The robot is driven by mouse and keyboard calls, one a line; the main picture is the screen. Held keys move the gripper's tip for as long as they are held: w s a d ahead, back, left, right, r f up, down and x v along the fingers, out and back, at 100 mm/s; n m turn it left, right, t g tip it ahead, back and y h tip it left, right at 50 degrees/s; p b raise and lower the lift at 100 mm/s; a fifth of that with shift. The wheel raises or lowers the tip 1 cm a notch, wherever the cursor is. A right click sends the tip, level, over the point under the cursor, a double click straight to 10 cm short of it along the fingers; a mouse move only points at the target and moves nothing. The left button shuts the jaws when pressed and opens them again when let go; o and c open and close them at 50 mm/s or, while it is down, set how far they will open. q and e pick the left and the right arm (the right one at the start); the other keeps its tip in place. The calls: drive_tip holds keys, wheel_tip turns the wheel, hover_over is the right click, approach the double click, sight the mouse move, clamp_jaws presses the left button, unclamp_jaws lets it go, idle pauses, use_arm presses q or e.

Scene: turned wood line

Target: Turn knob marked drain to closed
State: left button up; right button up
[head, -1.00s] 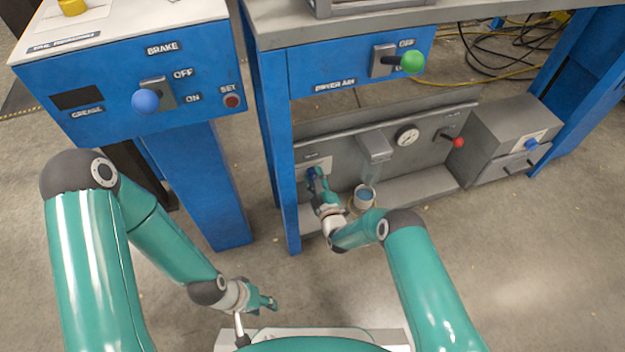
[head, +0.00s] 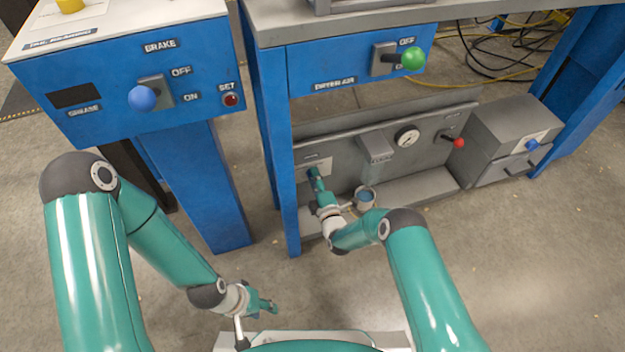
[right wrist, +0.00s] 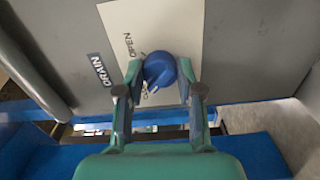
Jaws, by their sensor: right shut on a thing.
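The blue drain knob (right wrist: 160,70) sits on a pale plate (right wrist: 150,22) with the word OPEN on it, beside a DRAIN label (right wrist: 99,70), in the right wrist view. Lower lettering on the plate is partly hidden by the knob and a finger. My right gripper (right wrist: 160,80) is shut on the knob, one finger on each side. In the head view, my right gripper (head: 317,182) reaches the low grey panel and hides the knob. My left gripper (head: 268,304) hangs low near my base, away from the panel; its finger gap is too small to read.
The brake box (head: 130,90) is at the left.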

drive_tip(key=shift+s+a+f, duration=0.25)
drive_tip(key=shift+a+f, duration=0.05)
drive_tip(key=shift+a, duration=0.1)
drive_tip(key=o, duration=1.1)
drive_tip(key=shift+o, duration=0.2)
drive_tip(key=shift+w+d+r, duration=0.1)
drive_tip(key=shift+d, duration=0.05)
drive_tip(key=shift+d, duration=0.1)
drive_tip(key=v, duration=1.2)
drive_tip(key=shift+r, duration=0.1)
